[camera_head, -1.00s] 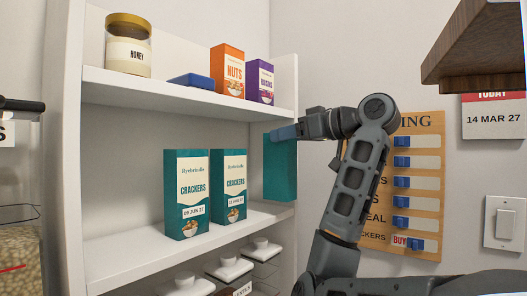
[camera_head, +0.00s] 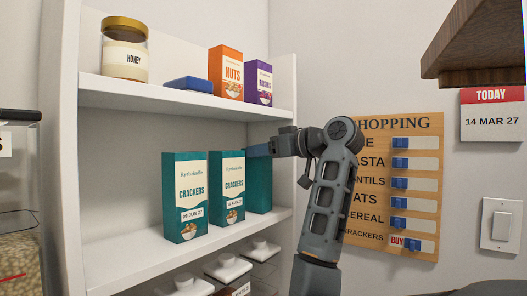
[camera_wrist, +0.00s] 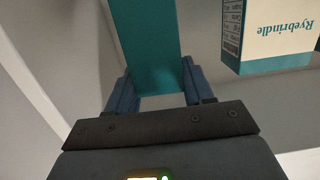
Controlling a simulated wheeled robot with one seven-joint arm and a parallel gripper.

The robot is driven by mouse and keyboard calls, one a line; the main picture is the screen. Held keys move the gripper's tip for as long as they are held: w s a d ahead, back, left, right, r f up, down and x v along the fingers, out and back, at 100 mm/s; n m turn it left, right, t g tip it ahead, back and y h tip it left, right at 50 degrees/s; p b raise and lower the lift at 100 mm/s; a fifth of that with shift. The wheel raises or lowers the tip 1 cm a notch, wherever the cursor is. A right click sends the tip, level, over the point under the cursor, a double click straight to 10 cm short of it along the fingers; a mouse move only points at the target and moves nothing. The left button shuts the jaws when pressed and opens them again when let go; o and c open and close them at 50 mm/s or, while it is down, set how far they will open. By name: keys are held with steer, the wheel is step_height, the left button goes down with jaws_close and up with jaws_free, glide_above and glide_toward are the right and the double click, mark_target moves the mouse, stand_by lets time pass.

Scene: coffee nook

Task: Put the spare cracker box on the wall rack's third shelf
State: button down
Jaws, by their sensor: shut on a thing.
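My gripper (camera_head: 258,150) is shut on a teal cracker box (camera_head: 260,192), gripping it near its top. The held box is upright at the right end of the wall rack's (camera_head: 130,258) middle visible shelf. It is partly hidden behind the right one of two standing cracker boxes. I cannot tell whether its base touches the shelf. In the wrist view the held box (camera_wrist: 150,42) shows plain teal between the fingers. The left standing cracker box (camera_head: 184,198) reads 09 JUN 27. The right cracker box (camera_head: 228,190) has a date too small to read surely; a Ryebrindle box (camera_wrist: 270,38) shows in the wrist view.
The shelf above holds a honey jar (camera_head: 125,48), a blue item (camera_head: 189,84), a nuts box (camera_head: 226,74) and a raisins box (camera_head: 258,82). White-lidded containers (camera_head: 228,265) stand below. The rack's right side wall (camera_head: 284,180) is close to the held box. A shopping board (camera_head: 395,190) hangs right.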

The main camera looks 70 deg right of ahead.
steer(key=shift+f, duration=0.1)
steer(key=shift+c, duration=2.2)
jaws_free()
steer(key=shift+s, duration=0.15)
steer(key=b+v, duration=0.1)
steer(key=v, duration=1)
steer(key=shift+s, duration=0.35)
